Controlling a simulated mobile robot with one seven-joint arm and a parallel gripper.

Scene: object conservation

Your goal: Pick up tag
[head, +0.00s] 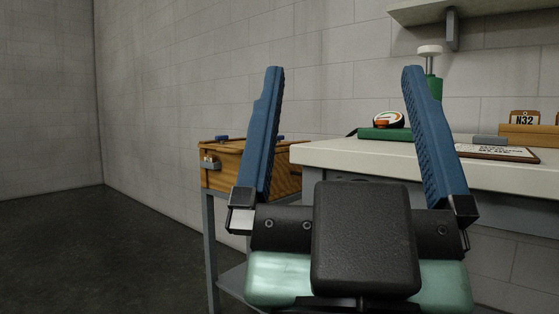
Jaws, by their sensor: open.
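A small tan tag (524,118) with a dark "N32" panel stands upright behind a wooden block (530,137) at the right of the white-topped table. Part of another similar piece shows at the right picture edge, cut off. I cannot tell which of them the task means. My gripper (344,69) is open and empty, its two blue fingers pointing up and wide apart in the foreground. The tag is to the right of the right finger and farther off, not touching it.
The white table (370,157) also bears a flat lettered board (496,153), a round dial (388,119) on a green base and a green post with a white top (430,51). A wooden box (222,165) sits on a grey stand. A shelf (440,11) overhangs above.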

